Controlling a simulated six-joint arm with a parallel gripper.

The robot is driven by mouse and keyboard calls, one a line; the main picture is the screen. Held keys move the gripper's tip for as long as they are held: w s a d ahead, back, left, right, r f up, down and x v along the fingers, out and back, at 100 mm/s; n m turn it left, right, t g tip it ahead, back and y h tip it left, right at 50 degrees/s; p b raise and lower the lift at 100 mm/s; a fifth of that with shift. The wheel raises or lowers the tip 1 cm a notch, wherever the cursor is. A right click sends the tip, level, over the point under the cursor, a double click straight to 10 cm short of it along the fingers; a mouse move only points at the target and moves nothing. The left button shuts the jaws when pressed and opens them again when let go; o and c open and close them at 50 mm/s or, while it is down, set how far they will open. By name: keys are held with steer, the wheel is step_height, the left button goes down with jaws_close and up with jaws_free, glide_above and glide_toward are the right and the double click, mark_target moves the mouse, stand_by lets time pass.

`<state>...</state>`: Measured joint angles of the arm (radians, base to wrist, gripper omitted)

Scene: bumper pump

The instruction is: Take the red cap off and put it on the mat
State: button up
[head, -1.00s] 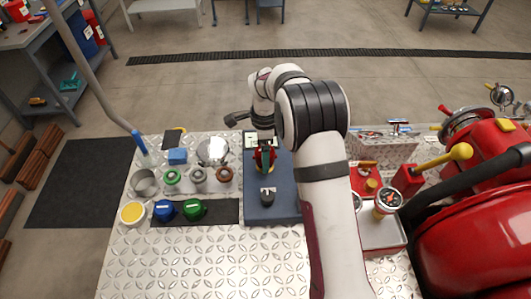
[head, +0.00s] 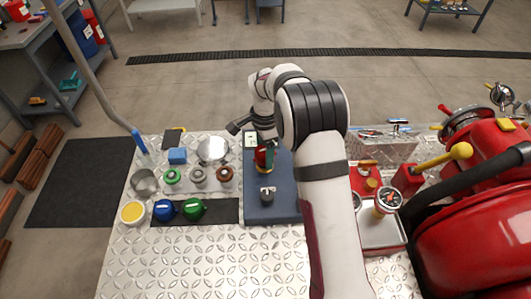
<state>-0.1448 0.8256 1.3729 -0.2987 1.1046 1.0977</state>
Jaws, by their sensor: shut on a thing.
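The red cap (head: 261,157) is on the blue base plate (head: 284,195), near its far end. My gripper (head: 265,155) is at the cap and shut on it; the arm partly hides the fingers. A green part shows at the right side of the cap. I cannot tell whether the cap is still seated on its fitting. The dark mat (head: 229,213) lies left of the base plate. A blue cap (head: 164,210) and a green cap (head: 193,209) sit on the mat's left and middle; its right end is bare.
A dark fitting with a metal top (head: 267,193) stands on the near half of the base plate. Several rings, a blue block (head: 177,156), a metal cup (head: 144,182) and a yellow-topped tin (head: 132,213) stand around the mat. A gauge (head: 388,200) stands at right.

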steer(key=shift+n, duration=0.8)
steer(key=n, duration=0.5)
steer(key=n, duration=0.4)
steer(key=shift+n, duration=0.7)
steer(key=n, duration=0.2)
steer(key=shift+n, duration=0.3)
